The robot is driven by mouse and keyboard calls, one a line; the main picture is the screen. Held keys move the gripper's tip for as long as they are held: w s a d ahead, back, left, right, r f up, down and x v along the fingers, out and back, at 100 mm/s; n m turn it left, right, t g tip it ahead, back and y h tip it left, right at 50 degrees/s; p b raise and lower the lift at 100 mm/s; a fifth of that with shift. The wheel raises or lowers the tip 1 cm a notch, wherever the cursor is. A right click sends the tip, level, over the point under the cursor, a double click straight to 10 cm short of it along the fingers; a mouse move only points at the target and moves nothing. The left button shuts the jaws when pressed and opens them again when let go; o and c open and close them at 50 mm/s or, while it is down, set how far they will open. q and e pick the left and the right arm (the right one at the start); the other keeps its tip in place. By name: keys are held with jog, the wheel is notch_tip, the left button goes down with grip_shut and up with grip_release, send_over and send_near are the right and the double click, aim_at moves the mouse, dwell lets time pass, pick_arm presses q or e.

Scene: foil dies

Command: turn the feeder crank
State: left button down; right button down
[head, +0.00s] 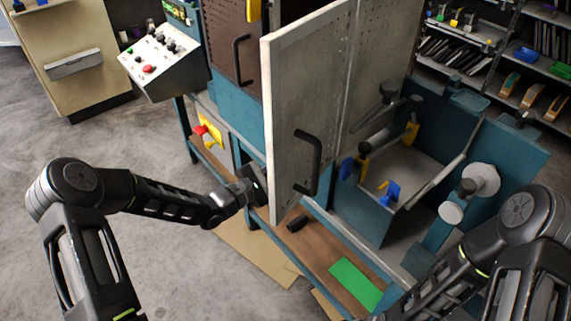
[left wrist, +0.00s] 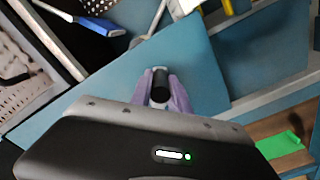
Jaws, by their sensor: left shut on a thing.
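My left gripper (head: 258,187) is beside the lower left edge of the open grey door, which partly hides it in the head view. In the left wrist view its two purple-grey fingers (left wrist: 160,95) are shut on a short cylinder with a dark round end, which appears to be the feeder crank's handle (left wrist: 160,82). A blue panel (left wrist: 185,55) lies behind it. The crank's arm and hub cannot be made out. My right arm is at the lower right in the head view, with its gripper out of frame.
The tall grey door (head: 300,105) with a black handle stands close to my left gripper. Right of it is a blue machine bay (head: 400,225) with blue and yellow clamps. A green pad (head: 356,284) and a dark cylinder (head: 297,222) are on the brown shelf. A control box (head: 165,70) is upper left.

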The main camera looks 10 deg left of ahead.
pick_arm(q)
jog(key=shift+a, duration=0.1)
dwell(0.3)
jog(key=c, duration=1.3)
grip_release()
jog(key=shift+o, duration=0.2)
jog(key=b+v, duration=0.1)
jog(key=v, duration=0.6)
jog(key=shift+s+a, duration=0.25)
